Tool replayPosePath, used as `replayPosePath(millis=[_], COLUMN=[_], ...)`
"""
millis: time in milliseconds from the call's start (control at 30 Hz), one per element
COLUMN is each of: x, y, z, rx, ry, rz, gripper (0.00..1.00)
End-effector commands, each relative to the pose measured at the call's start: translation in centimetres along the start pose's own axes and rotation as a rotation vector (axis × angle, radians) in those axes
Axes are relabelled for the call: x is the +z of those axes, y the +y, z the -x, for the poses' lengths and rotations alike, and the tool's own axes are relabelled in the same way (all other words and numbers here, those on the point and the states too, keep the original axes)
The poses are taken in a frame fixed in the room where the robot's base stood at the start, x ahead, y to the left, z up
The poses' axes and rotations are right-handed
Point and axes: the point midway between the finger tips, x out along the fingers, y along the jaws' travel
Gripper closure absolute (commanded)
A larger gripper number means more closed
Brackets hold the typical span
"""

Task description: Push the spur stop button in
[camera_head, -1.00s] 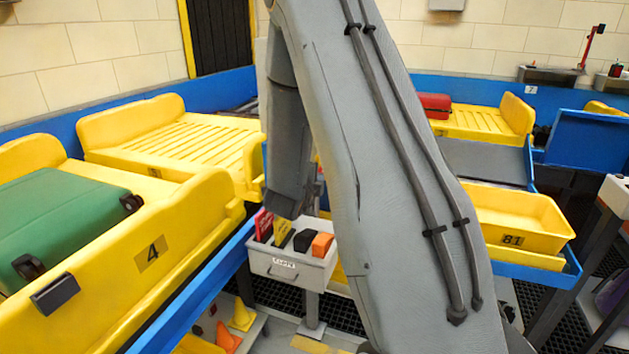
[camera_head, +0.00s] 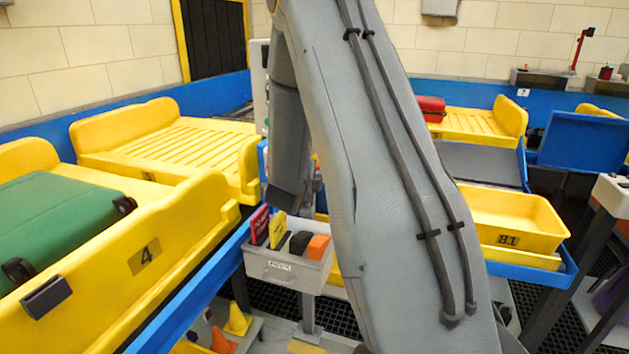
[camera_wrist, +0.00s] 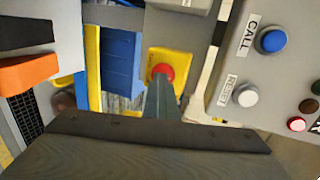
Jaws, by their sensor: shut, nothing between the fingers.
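In the wrist view a red round button (camera_wrist: 162,72) stands on a square yellow plate, near the middle. It looks like the stop button; I see no label on it. My gripper (camera_wrist: 160,88) is shut and empty, its narrow grey fingers pointing at the button and overlapping its lower edge in the picture. I cannot tell whether the tips touch it or whether the button is pressed in. In the head view my arm hides the red button and the fingers.
Right in the wrist view, a grey panel carries a blue CALL button (camera_wrist: 272,39), a white RESET button (camera_wrist: 246,95) and small lamps. In the head view a grey box (camera_head: 290,270) with tags and blocks stands below my wrist, near the yellow tray marked 4 (camera_head: 145,255).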

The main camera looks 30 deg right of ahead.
Motion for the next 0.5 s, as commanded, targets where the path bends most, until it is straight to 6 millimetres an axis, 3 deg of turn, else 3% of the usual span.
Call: replayPosePath(millis=[267,500], x=[-0.1,0.2], y=[-0.5,0.4], z=[-0.3,2.4], rx=[-0.009,-0.006], ry=[0.004,0.004], rz=[-0.006,-0.004], gripper=[1.00,1.00])
